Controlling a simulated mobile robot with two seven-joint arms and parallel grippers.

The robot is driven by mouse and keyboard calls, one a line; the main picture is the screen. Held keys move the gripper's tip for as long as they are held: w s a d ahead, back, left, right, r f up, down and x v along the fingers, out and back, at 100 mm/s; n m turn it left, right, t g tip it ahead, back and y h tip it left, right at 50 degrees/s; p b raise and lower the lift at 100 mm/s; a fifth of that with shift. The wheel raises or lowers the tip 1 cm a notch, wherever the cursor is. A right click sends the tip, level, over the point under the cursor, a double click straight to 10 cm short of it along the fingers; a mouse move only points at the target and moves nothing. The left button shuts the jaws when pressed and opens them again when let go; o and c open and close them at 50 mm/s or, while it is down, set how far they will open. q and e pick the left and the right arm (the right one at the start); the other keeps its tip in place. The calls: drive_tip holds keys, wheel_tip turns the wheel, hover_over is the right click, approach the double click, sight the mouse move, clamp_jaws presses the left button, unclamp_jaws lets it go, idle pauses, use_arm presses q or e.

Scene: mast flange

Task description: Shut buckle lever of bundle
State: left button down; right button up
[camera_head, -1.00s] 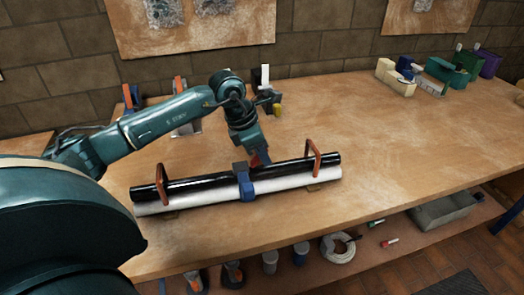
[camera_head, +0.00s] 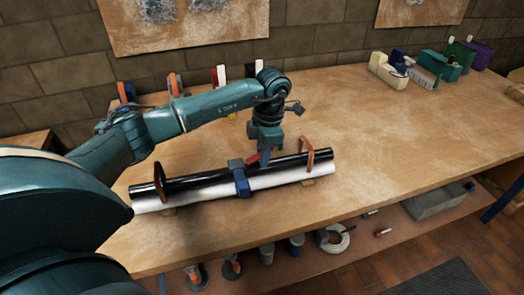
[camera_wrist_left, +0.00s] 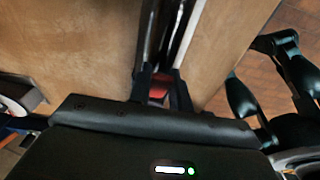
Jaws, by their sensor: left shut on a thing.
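The bundle lies on the workbench in the head view. It is a black tube (camera_head: 205,178) against a white tube (camera_head: 285,178), with a blue buckle band (camera_head: 242,183) around the middle. A red lever (camera_head: 253,159) sticks up to the right of the buckle's top. My left gripper (camera_head: 264,158) is just above the black tube, right of the buckle, and is shut on the red lever. In the left wrist view a red piece (camera_wrist_left: 158,90) shows between the dark fingers (camera_wrist_left: 160,88). The fingers partly hide the lever.
Orange-red brackets (camera_head: 159,182) (camera_head: 309,154) stand over both ends of the bundle. Clamps (camera_head: 174,84) stand at the back left and coloured boxes (camera_head: 455,60) at the back right. The bench to the right is clear. A lower shelf holds cups and a cable coil (camera_head: 335,239).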

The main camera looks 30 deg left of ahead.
drive_tip(key=shift+r, duration=0.1)
idle(0.3)
use_arm(q)
drive_tip(key=c, duration=1.3)
unclamp_jaws()
drive_tip(key=r, duration=0.8)
drive_tip(key=w+d+r, duration=0.1)
drive_tip(key=r, duration=0.4)
drive_tip(key=shift+w+b, duration=0.1)
drive_tip(key=shift+b, duration=0.25)
use_arm(e)
drive_tip(key=shift+a, duration=0.25)
drive_tip(key=shift+d+f, duration=0.15)
drive_tip(key=shift+f, duration=0.15)
use_arm(q)
drive_tip(key=shift+d, duration=0.1)
